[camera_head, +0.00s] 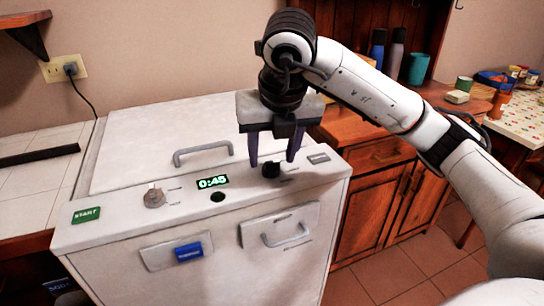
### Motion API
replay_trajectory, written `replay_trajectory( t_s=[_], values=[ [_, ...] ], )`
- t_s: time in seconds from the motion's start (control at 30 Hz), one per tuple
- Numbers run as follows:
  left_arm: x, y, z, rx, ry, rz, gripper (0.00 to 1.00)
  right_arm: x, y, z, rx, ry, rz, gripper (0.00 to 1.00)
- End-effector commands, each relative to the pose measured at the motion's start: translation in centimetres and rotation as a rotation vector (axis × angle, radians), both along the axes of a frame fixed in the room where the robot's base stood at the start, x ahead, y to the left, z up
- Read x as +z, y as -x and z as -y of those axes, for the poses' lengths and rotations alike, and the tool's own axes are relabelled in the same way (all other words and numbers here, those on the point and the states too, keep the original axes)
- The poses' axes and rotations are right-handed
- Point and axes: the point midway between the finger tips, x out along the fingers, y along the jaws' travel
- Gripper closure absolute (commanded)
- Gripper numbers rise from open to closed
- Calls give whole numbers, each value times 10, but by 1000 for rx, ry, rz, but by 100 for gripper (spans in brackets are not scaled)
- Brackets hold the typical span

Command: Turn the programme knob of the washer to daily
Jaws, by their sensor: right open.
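The white washer (130,228) stands in front of me with its controls on the sloping top front edge. A black knob (270,170) sits at the right part of this panel, and a grey knob (153,198) with small marks sits at the left part. I cannot read which one is the programme knob or where "daily" is. My right gripper (273,160) points down with its dark fingers apart, one on each side of the black knob. I cannot tell whether they touch it. My left gripper is out of view.
The panel also has a green START button (86,215), a display (212,182) reading 0:45 and a dark round button (217,197). A lid handle (203,153) rises behind them. A drawer handle (285,234) and a blue latch (188,251) are on the front. Wooden cabinets (375,205) stand right.

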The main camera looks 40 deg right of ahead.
Motion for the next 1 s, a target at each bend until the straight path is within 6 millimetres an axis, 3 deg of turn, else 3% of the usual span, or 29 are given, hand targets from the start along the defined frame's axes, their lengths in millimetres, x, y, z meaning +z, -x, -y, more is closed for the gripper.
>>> replay_trajectory(
  t_s=[0.1, 0.4, 1.0],
  values=[
    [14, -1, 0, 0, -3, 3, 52, 30, 8, -3, 0, 3, 7, 53],
    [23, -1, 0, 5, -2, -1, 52, 70, 25, -10, 0, 2, 4, 53],
    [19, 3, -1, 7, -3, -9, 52, 74, 28, -12, 0, 1, 0, 53]
  ],
)
